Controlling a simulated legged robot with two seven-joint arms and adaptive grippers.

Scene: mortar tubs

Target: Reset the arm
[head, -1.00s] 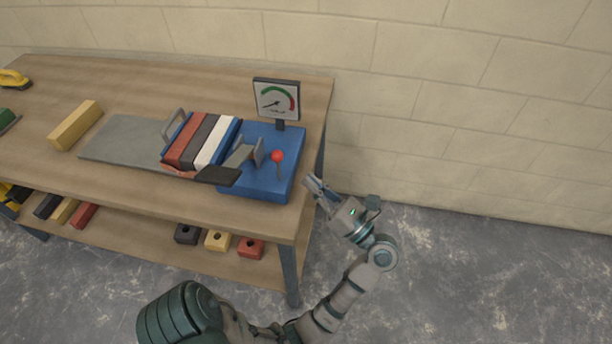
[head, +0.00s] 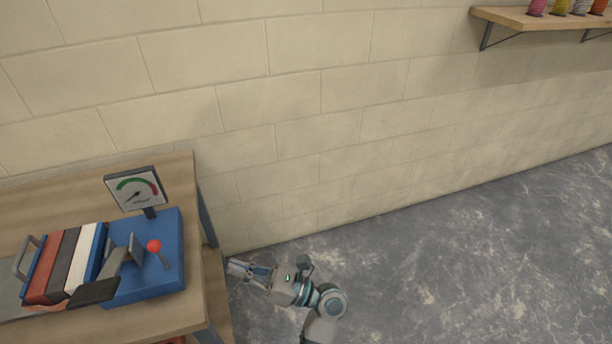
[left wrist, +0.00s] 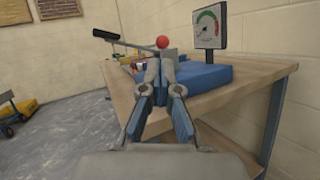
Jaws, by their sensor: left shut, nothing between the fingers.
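My left gripper (head: 247,269) is shut and empty, beside the right end of the wooden workbench (head: 180,165) in the head view. In the left wrist view its fingers (left wrist: 163,75) meet at the tips and point toward the bench's end. The blue device (head: 170,240) on the bench has a red-knobbed lever (head: 154,246) and a dial gauge (head: 136,190). The red knob also shows just beyond the fingertips in the left wrist view (left wrist: 162,42); the gripper appears apart from it. My right gripper is in neither view.
A wall shelf (head: 540,18) with several coloured spools is at the upper right. The grey floor (head: 450,250) right of the bench is clear.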

